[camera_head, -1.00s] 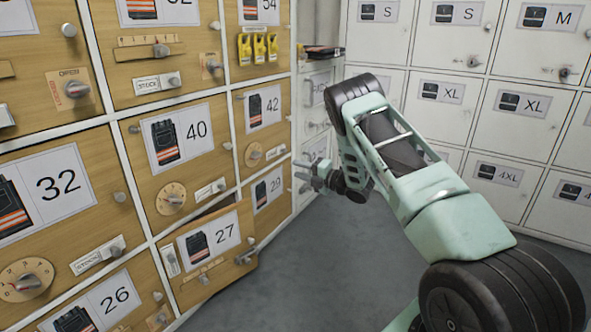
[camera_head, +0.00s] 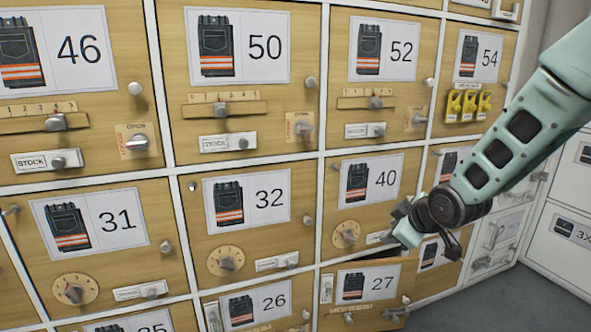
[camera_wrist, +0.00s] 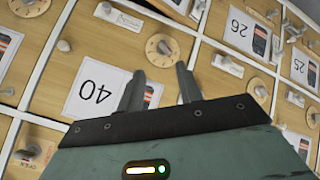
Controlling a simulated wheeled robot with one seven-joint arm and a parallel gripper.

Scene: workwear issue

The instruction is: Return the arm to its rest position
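My arm (camera_head: 515,140) reaches in from the right edge of the head view, its end low in front of the wooden lockers. My gripper (camera_head: 402,226) is just in front of the lower part of door 40 (camera_head: 340,188) and above door 27 (camera_head: 409,283). In the wrist view, my gripper (camera_wrist: 158,78) has its two grey fingers apart with nothing between them. Door 40 shows upside down behind the fingers there (camera_wrist: 75,115). I cannot tell from the head view how far the fingertips are from the doors.
Door 27 stands ajar, tilted out of the locker front. Other numbered doors, such as door 32 (camera_head: 301,188) and door 50 (camera_head: 307,60), look closed, with knobs, dials and sliders sticking out. White lockers (camera_head: 570,190) stand at the right. Grey floor (camera_head: 470,305) shows lower right.

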